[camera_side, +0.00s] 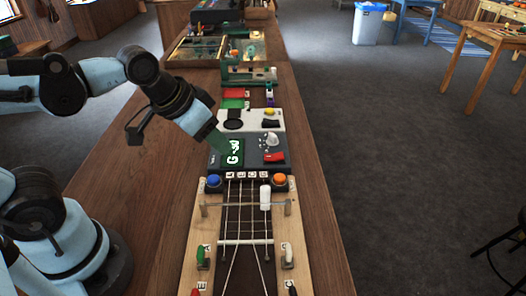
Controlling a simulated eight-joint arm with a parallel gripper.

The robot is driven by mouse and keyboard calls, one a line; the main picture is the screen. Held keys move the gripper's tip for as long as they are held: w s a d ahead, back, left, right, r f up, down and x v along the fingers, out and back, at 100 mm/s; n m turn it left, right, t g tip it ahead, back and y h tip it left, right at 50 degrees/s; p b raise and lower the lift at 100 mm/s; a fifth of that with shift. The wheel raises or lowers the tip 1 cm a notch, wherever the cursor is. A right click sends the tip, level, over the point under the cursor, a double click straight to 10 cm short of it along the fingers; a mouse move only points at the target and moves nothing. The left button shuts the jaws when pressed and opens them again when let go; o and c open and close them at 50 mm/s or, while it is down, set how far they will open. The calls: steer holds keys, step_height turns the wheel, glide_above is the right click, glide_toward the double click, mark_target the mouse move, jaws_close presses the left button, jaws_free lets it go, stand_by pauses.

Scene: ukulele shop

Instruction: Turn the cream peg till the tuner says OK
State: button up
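The cream peg (287,252) appears to be the pale peg on the right side of the wooden ukulele board (302,262), near the front. My gripper (213,141) points down and right at the tuner's left edge, away from the cream peg. Its fingertips are small and blend with the tuner, so I cannot tell whether it is open or shut. I see nothing held in it.
A green peg (201,255) stands opposite the cream peg. A white block (265,197) sits on a bar across the strings. Blue (214,181) and orange (280,179) knobs flank the board's far end. A pale box (270,121) stands behind the tuner.

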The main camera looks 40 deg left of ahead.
steer(key=shift+o, duration=0.7)
steer(key=d+r+m+g, duration=0.2)
steer(key=d+m+g, duration=0.1)
steer(key=d, duration=0.7)
steer(key=shift+w+d+m+h, duration=0.15)
steer(key=shift+w+m+h, duration=0.15)
steer(key=shift+m+h, duration=0.1)
steer(key=m+g+y, duration=0.1)
steer(key=m+g, duration=0.2)
steer(key=m, duration=0.1)
glide_above(289, 248)
steer(key=shift+f, duration=5.8)
steer(key=shift+c, duration=0.3)
jaws_close()
